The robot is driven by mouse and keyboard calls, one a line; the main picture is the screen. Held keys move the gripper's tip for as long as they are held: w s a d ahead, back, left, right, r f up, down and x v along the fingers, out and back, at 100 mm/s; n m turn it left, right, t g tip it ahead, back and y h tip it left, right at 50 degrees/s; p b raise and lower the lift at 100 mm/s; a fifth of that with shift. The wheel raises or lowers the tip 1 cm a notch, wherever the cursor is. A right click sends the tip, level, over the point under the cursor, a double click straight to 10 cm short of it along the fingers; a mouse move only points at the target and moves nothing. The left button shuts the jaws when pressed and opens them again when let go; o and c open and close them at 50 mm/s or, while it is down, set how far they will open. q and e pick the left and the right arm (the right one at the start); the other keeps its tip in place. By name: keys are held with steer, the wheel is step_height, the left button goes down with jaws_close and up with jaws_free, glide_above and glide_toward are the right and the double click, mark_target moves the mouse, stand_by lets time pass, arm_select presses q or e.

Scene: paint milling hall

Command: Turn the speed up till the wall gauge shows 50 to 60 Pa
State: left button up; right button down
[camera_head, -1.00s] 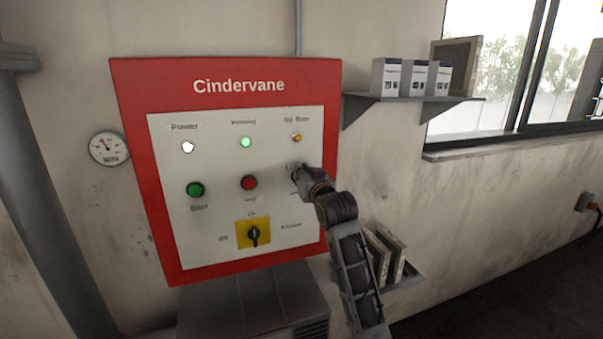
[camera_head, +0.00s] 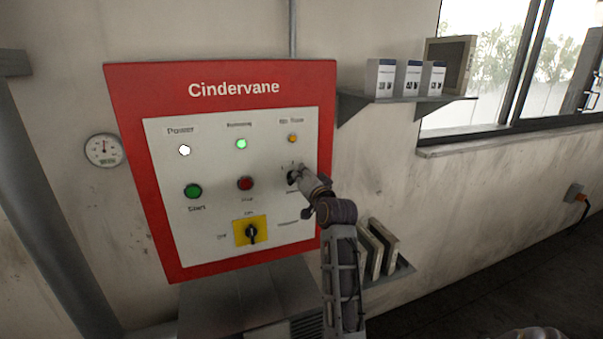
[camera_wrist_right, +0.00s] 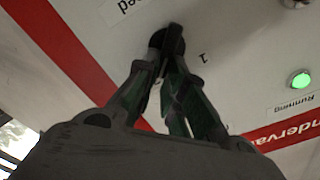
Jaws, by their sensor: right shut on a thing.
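The red-framed Cindervane panel (camera_head: 233,88) is on the wall. My right gripper (camera_head: 297,178) is at the dark speed knob on the panel's right side. In the right wrist view, my right gripper (camera_wrist_right: 166,62) is shut on the knob (camera_wrist_right: 172,40), beside a label ending in "ed" and a mark "1". The fingers partly hide the knob and its scale. The round white wall gauge (camera_head: 103,150) hangs left of the panel. Its needle points about straight up; its figures are too small to read. My left gripper is not in view.
The white power lamp (camera_head: 185,150) and green running lamp (camera_head: 241,144) are lit; an amber lamp (camera_head: 292,139) sits to their right. Below are a green start button (camera_head: 193,191), a red button (camera_head: 245,184) and a yellow-backed switch (camera_head: 251,232). A shelf (camera_head: 405,105) with boxes is at right.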

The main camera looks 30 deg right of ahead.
stand_by(0.4)
steer(key=c, duration=1.5)
jaws_free()
steer(key=shift+d, duration=0.1)
steer(key=shift+s, duration=0.15)
steer(key=v, duration=0.7)
steer(key=shift+s, duration=0.15)
